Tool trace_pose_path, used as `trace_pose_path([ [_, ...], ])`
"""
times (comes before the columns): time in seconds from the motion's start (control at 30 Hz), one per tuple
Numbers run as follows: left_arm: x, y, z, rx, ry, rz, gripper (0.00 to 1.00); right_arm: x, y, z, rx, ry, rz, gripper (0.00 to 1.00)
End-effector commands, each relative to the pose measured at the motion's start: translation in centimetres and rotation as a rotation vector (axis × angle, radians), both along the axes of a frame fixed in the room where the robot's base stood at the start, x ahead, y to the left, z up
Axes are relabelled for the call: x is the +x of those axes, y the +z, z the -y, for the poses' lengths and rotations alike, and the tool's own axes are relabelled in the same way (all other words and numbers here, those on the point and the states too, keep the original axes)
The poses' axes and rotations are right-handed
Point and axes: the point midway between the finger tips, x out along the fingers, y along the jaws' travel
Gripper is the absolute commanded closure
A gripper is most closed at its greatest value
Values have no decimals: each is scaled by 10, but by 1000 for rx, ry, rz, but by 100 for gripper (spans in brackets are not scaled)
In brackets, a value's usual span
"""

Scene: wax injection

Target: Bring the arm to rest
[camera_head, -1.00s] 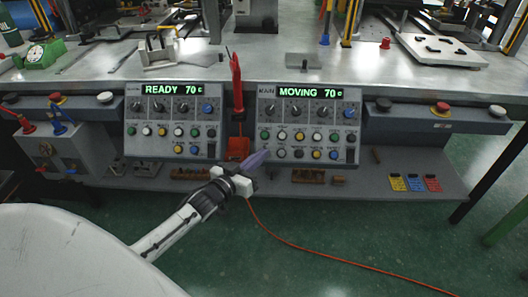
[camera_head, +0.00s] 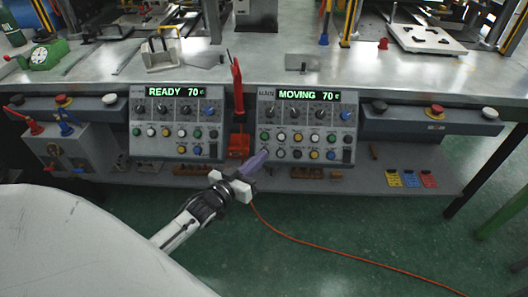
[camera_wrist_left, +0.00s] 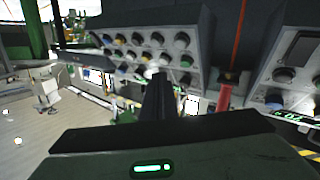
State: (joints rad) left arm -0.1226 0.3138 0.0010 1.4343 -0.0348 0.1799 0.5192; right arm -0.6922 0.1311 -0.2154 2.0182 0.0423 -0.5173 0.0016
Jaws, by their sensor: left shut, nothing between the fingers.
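My left gripper (camera_head: 249,167) is in front of the machine bench, just below the two control panels. Its purple-grey fingers are together, with nothing seen between them. The arm comes in from the lower left. In the left wrist view the shut fingers (camera_wrist_left: 158,105) show dark at the middle, with panel knobs beyond them. The left panel (camera_head: 176,122) reads READY 70 c and the right panel (camera_head: 307,125) reads MOVING 70 c. My right gripper does not show.
A red-handled tool (camera_head: 238,90) stands between the panels. An orange cable (camera_head: 310,251) runs across the green floor. Yellow, blue and red tags (camera_head: 411,179) lie on the lower shelf at right. The floor in front of the bench is otherwise open.

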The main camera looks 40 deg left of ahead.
Motion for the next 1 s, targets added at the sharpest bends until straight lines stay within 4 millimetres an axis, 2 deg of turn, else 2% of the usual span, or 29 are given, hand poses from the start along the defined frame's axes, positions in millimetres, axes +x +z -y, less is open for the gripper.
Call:
trace_pose_path([
  [0.43,0,-1,1,1,-1,-3,100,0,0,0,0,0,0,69],
  [0.57,-18,-19,18,15,-14,-61,100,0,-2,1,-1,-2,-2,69],
  [0.67,-52,-50,48,44,-41,-171,100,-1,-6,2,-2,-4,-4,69],
  [0.8,-122,-93,103,97,-110,-370,100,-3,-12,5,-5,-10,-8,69],
  [0.9,-173,-111,138,127,-170,-496,100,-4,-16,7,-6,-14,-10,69],
  [1.0,-214,-119,165,149,-226,-593,100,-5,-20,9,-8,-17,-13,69],
])
